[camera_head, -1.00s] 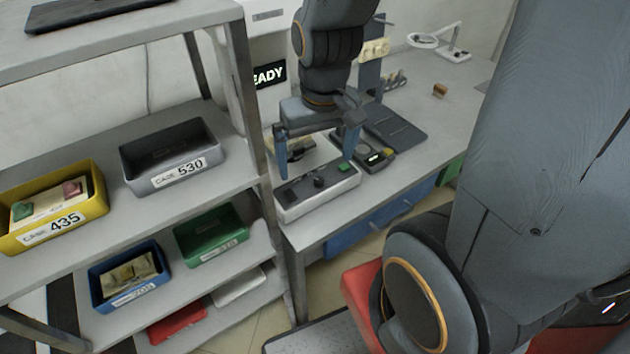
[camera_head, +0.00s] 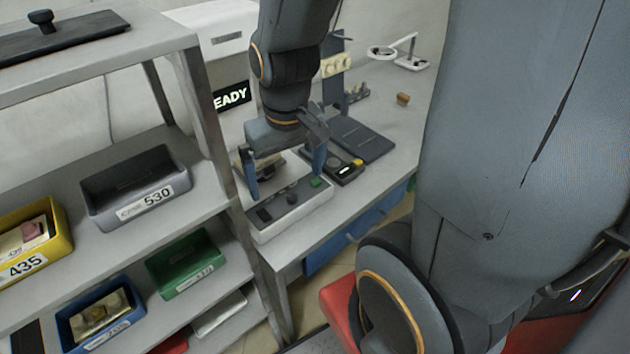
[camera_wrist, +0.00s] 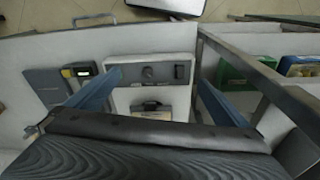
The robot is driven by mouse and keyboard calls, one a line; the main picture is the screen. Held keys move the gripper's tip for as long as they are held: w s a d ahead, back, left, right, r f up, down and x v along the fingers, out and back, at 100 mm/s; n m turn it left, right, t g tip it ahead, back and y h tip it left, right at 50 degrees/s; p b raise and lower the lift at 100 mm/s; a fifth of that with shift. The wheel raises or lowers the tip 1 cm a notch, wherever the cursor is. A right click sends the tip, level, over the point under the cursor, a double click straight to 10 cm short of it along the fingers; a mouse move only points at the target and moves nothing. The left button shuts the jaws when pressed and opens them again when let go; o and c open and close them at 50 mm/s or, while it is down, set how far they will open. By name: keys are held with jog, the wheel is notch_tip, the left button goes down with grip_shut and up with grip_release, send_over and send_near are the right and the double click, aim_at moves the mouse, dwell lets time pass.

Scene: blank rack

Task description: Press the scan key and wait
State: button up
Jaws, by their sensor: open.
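A pale control box (camera_head: 290,212) sits near the front edge of the bench, with a dark panel, a dark knob (camera_head: 292,197) and a green key (camera_head: 316,183) on top. No label for a scan key is legible. My gripper (camera_head: 285,184) is open and empty, pointing down over the box with its blue fingers spread along its length. Whether the fingers touch the box cannot be told. A dark sign (camera_head: 231,96) shows "EADY", its left part cut off by a post.
A dark device with a lit display (camera_head: 346,169) and a dark flat pad (camera_head: 362,140) lie right of the box. A shelf rack (camera_head: 215,140) at the left holds a grey bin (camera_head: 105,213), a green bin (camera_head: 160,277) and others. The bench's far right is mostly clear.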

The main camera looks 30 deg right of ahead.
grip_shut()
dwell(0.4)
dwell(1.2)
